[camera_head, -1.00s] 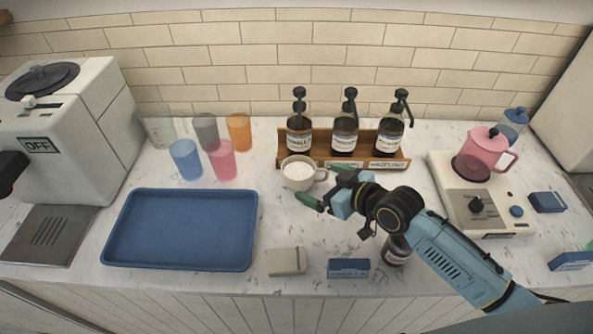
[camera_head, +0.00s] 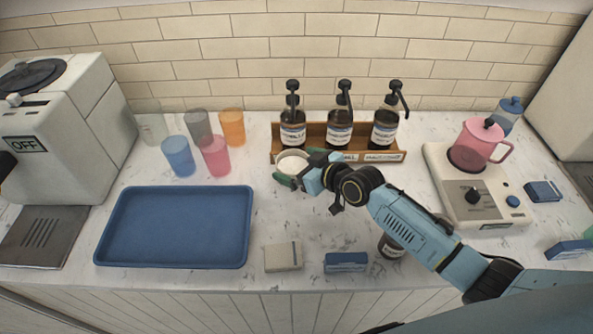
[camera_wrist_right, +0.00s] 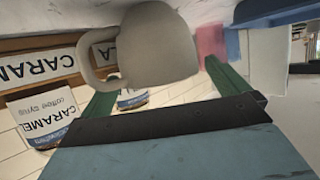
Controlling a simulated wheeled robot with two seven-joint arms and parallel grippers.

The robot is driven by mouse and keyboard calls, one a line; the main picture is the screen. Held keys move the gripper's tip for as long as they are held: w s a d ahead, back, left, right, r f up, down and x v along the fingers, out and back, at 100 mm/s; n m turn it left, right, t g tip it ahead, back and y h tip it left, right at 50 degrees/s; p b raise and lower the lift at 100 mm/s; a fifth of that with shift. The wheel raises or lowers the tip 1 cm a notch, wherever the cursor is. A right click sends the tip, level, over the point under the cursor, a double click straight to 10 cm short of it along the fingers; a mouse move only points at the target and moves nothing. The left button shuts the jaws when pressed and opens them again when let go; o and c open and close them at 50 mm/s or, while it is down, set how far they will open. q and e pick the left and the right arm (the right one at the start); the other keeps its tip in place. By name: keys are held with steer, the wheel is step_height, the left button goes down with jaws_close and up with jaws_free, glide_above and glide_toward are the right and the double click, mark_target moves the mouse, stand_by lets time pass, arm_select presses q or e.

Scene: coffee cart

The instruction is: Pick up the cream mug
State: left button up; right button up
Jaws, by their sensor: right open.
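The cream mug (camera_head: 292,163) stands on the counter in front of the syrup rack, partly hidden by my right gripper in the head view. My right gripper (camera_head: 301,167) is open, with its green fingers at either side of the mug. In the right wrist view the mug (camera_wrist_right: 160,45) shows large between and beyond the two green fingers (camera_wrist_right: 165,90), its handle toward the left finger. I cannot tell whether either finger touches it. My left gripper is not in view.
A wooden rack (camera_head: 345,156) with syrup pump bottles stands just behind the mug. Several coloured cups, including a pink cup (camera_head: 216,157), stand to the left. A blue tray (camera_head: 175,228) lies front left. A dark bottle (camera_head: 390,245) stands beneath my right arm.

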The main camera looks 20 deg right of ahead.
steer(key=shift+r, duration=0.1)
steer(key=c, duration=1.3)
